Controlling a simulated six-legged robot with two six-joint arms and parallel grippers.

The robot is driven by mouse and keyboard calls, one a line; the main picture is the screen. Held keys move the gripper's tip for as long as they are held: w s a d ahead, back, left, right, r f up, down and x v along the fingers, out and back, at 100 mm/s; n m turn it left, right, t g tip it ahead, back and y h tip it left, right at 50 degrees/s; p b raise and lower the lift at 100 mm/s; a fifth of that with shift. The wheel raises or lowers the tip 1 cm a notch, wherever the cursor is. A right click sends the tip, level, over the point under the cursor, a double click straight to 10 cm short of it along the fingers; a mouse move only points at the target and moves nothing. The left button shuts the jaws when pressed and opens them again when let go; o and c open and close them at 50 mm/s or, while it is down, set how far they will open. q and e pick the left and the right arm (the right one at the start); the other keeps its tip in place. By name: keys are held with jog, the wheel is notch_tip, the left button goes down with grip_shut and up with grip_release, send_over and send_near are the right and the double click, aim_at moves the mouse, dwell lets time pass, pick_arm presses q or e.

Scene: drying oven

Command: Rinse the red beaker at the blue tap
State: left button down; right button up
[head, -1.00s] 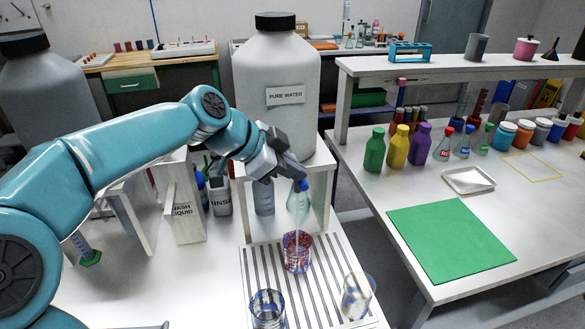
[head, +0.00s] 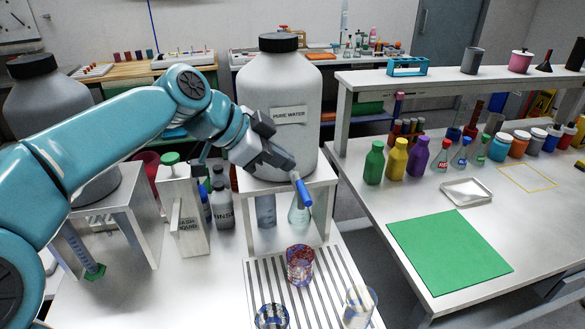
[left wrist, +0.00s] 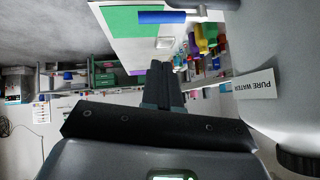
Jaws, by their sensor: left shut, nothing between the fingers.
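The red beaker (head: 300,266) stands upright on the slatted drain rack, below the blue tap. The blue tap (head: 304,193) hangs at the front of the large white PURE WATER container (head: 276,95). No water stream shows below it. My left gripper (head: 288,164) is shut and empty, just above and beside the tap; I cannot tell whether it touches. In the left wrist view, its closed fingers (left wrist: 163,68) point toward the blue tap handle (left wrist: 172,16). My right gripper is out of view.
A WASH LIQUID stand (head: 182,215) is at left. A green mat (head: 450,252) lies on the right bench, across a gap.

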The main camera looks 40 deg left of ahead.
pick_arm(q)
jog(key=v, duration=0.5)
jog(key=shift+w+a+r, duration=0.1)
jog(key=shift+a+r, duration=0.2)
jog(key=shift+a, duration=0.1)
jog(key=shift+a, duration=0.1)
